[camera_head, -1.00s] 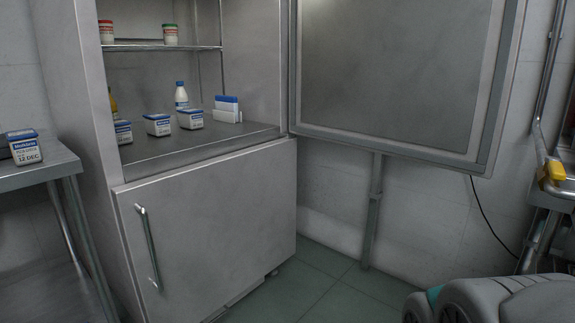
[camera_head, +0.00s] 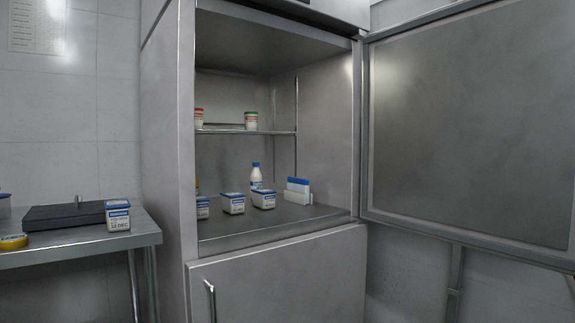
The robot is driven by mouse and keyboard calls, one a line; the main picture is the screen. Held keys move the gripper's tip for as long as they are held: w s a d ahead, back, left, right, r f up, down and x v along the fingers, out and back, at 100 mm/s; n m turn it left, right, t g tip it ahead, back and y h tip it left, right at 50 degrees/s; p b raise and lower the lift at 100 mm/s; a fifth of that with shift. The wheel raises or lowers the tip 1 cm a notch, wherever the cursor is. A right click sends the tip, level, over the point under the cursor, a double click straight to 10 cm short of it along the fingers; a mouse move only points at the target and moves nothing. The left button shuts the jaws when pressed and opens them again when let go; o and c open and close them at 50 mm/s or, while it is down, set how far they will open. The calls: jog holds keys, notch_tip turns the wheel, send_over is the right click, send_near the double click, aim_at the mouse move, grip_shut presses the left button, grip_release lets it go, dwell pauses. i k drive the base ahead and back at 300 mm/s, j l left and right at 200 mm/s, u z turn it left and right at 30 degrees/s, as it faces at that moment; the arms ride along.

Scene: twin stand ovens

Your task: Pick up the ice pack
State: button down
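Upright white slabs with blue tops (camera_head: 298,191) stand on the fridge floor at the right, close to its side wall. Their shape suggests the ice pack, but I cannot tell for sure, and they are small in view. No other thing looks like an ice pack. My gripper is not in view.
The steel fridge (camera_head: 275,271) has its upper door (camera_head: 468,125) swung open to the right. Several labelled tubs (camera_head: 233,204) and a white bottle (camera_head: 256,176) stand left of the slabs. Two small jars (camera_head: 251,121) sit on the wire shelf. A steel table (camera_head: 75,243) stands at left.

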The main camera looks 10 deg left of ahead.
aim_at(297, 185)
jog(key=i+j+u, duration=0.15)
jog(key=i, duration=0.5)
jog(key=i+j+u, duration=0.2)
jog(key=i, duration=0.5)
